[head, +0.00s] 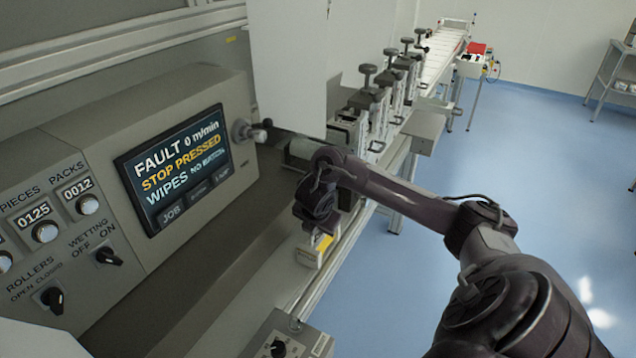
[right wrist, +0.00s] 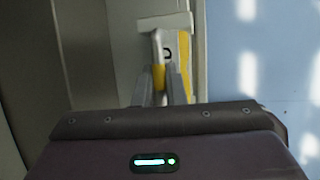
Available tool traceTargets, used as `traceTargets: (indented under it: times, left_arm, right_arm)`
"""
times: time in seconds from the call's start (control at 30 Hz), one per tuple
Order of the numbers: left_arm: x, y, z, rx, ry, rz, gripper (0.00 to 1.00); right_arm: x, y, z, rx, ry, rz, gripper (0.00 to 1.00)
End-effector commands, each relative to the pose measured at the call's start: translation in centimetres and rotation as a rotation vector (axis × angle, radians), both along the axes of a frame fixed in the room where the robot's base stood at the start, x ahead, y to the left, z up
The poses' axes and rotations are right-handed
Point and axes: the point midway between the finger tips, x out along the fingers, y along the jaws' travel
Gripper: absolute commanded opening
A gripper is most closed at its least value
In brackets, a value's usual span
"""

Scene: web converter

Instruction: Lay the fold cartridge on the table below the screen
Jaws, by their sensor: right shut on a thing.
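The screen (head: 175,168) on the grey console reads "FAULT 0 m/min, STOP PRESSED". Below it runs a long grey table (head: 250,290). The fold cartridge (head: 306,256), a small pale block with a yellow patch, is under my right gripper (head: 320,234), near the table's outer edge. My right gripper points down and is shut on it. In the right wrist view, the cartridge (right wrist: 164,22) shows as a pale bar and stem between the fingers (right wrist: 162,88). I cannot tell whether its underside touches the table. My left gripper is not in view.
A knob (head: 248,132) sticks out right of the screen. Several black-knobbed units (head: 385,85) line the machine behind my arm. A small control box (head: 285,340) stands at the front. The table between it and the cartridge looks clear; blue floor (head: 530,150) lies right.

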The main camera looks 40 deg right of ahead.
Motion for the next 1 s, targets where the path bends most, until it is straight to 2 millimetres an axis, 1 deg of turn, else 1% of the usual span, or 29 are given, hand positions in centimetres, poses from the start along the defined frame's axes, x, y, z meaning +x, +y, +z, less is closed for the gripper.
traceTargets:
  times: [0.33,0.37,0.5,0.73,0.83,0.93,1.0]
  left_arm:
    - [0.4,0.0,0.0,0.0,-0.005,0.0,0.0]
    - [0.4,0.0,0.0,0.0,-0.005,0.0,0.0]
    - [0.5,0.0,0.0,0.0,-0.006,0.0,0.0]
    - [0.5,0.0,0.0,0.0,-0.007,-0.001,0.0]
    - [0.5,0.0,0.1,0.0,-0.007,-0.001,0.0]
    - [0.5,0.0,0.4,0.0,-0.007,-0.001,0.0]
    - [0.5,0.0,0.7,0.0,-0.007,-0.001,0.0]
  right_arm:
    - [0.1,0.0,-0.4,-0.002,-0.002,0.0,0.0]
    - [0.0,0.0,-0.4,0.0,0.0,0.001,0.14]
    - [0.0,0.0,-0.4,0.0,0.0,0.0,0.32]
    - [0.0,0.0,-0.4,-0.001,-0.001,0.0,0.32]
    - [0.0,0.1,-0.1,-0.001,-0.002,0.001,0.32]
    - [-0.2,0.4,1.0,0.0,-0.004,0.002,0.32]
    - [-0.5,0.7,2.1,0.0,-0.004,0.003,0.32]
